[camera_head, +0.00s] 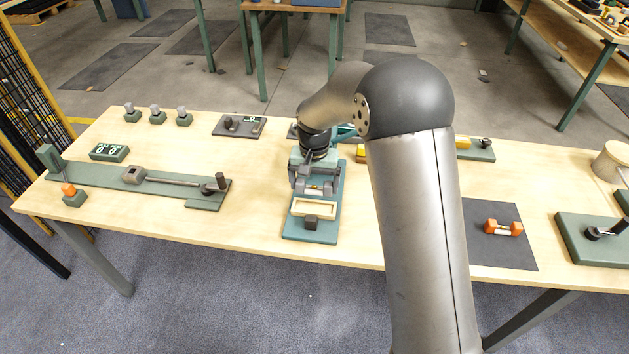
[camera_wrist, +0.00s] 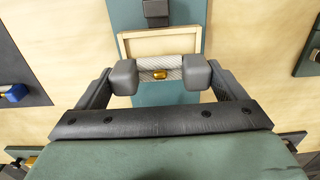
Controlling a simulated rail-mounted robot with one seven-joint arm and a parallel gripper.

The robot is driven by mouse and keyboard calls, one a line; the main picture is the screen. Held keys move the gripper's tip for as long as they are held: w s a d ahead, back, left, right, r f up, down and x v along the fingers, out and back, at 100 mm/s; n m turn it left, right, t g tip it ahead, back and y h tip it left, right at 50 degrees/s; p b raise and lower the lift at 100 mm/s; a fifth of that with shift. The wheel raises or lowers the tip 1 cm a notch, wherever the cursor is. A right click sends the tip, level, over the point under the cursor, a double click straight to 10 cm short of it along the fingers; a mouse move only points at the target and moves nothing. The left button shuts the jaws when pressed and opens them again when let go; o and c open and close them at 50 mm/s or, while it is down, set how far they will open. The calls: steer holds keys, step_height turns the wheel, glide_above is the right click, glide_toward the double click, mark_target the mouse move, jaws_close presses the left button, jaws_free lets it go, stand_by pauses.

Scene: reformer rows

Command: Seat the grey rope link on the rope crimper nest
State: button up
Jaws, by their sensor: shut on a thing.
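My gripper (camera_head: 313,189) is shut on the grey rope link, gripping it by its two grey end blocks. In the wrist view the link (camera_wrist: 123,77) spans between the fingers, with pale woven rope and a brass-coloured piece in its middle. It is over a green base plate (camera_head: 302,237) that looks like the rope crimper. A cream rectangular frame (camera_head: 300,214) and a dark block (camera_head: 311,222) stand on the plate. In the wrist view the link overlaps one edge of the frame (camera_wrist: 126,47). I cannot tell the height gap; what lies under the link is hidden.
An orange-ended link (camera_head: 503,228) lies on a dark mat (camera_head: 485,255) to the right. A long green fixture with a lever (camera_head: 170,182) is at left, near an orange-topped block (camera_head: 73,195). My arm hides part of the table. Bare wood lies left of the crimper.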

mark_target(314, 188)
steer(key=shift+f+b, duration=1.3)
steer(key=shift+f, duration=0.95)
steer(key=shift+f+b, duration=0.9)
steer(key=shift+f, duration=0.25)
steer(key=o, duration=0.7)
step_height(314, 188, up, 18)
steer(key=shift+f, duration=0.25)
steer(key=s+d+r+p, duration=0.1)
steer(key=s+d+r, duration=0.1)
steer(key=s+d, duration=0.9)
steer(key=s+d+f, duration=0.1)
steer(key=s, duration=0.5)
steer(key=s+d+f+n, duration=0.1)
steer(key=s+f, duration=0.1)
steer(key=s, duration=0.5)
steer(key=s+d+f+n+p, duration=0.1)
steer(key=s+d+f, duration=0.1)
steer(key=s, duration=0.4)
steer(key=shift+s, duration=0.15)
